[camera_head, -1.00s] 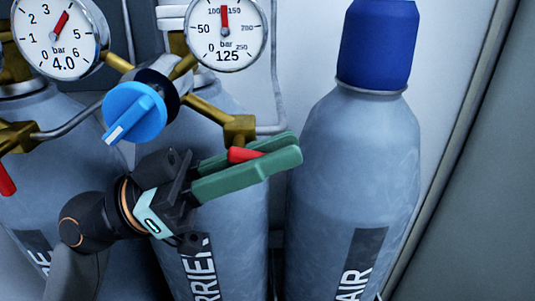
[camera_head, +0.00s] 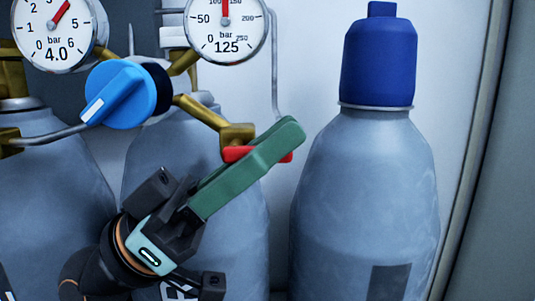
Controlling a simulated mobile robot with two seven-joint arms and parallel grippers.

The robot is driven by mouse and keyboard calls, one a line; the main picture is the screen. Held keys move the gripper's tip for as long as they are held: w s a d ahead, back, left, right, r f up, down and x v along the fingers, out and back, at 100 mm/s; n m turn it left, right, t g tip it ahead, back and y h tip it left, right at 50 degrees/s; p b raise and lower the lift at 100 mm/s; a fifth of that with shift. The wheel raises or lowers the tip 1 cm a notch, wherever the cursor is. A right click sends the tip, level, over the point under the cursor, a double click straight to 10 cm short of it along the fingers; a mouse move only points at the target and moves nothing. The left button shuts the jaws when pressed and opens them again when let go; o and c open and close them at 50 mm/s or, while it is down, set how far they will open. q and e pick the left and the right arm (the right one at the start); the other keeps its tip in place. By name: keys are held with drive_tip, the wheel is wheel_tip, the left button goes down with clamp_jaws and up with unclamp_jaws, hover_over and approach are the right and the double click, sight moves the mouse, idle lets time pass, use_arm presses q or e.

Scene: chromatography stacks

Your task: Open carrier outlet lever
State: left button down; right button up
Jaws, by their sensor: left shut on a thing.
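The red carrier outlet lever (camera_head: 236,153) sits below the brass outlet fitting (camera_head: 237,134) on the carrier cylinder (camera_head: 150,155). It lies nearly level in the picture, and its right end shows past my fingers. My left gripper (camera_head: 278,142) comes up from the lower left and is shut on the lever with its green fingers. The near finger covers the lever's middle and most of the far finger. My right gripper is not in view.
A blue knob (camera_head: 120,94) and two gauges, reading 4.0 (camera_head: 57,30) and 125 (camera_head: 226,28), are above left. A blue-capped cylinder (camera_head: 365,195) stands close on the right. Another grey cylinder (camera_head: 50,185) is at the left. A thin pipe runs behind my fingers.

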use_arm(q)
drive_tip(key=c, duration=1.1)
unclamp_jaws()
drive_tip(key=shift+c, duration=0.2)
drive_tip(key=shift+a+f, duration=0.15)
drive_tip(key=shift+f, duration=0.05)
drive_tip(key=b+v, duration=0.6)
drive_tip(key=v, duration=0.6)
drive_tip(key=shift+a+r, duration=0.1)
drive_tip(key=shift+r, duration=0.05)
